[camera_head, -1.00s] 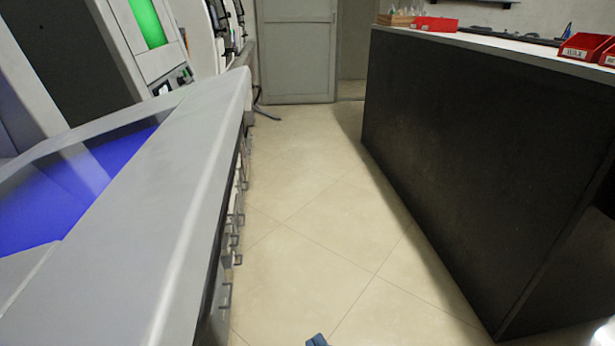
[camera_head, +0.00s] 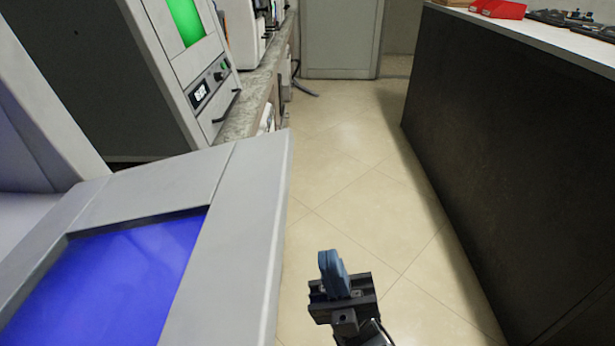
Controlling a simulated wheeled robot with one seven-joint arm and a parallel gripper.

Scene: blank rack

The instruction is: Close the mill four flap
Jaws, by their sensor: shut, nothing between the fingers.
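My gripper (camera_head: 331,272) is at the bottom middle of the head view, over the tiled floor. Its blue fingers are together with nothing between them. To its left is a grey machine front (camera_head: 225,245) with a blue-lit window (camera_head: 120,275). Behind it stands a tall machine (camera_head: 175,75) with a green window, a small display and a handle (camera_head: 227,106). No label shows, so I cannot tell which of these is mill four or its flap. My gripper is apart from both machines.
A long dark counter (camera_head: 495,150) runs along the right, with red bins (camera_head: 498,9) on top. A tiled floor aisle (camera_head: 355,150) lies clear between it and the machines. A grey door (camera_head: 340,40) stands at the far end, with a cable on the floor near it.

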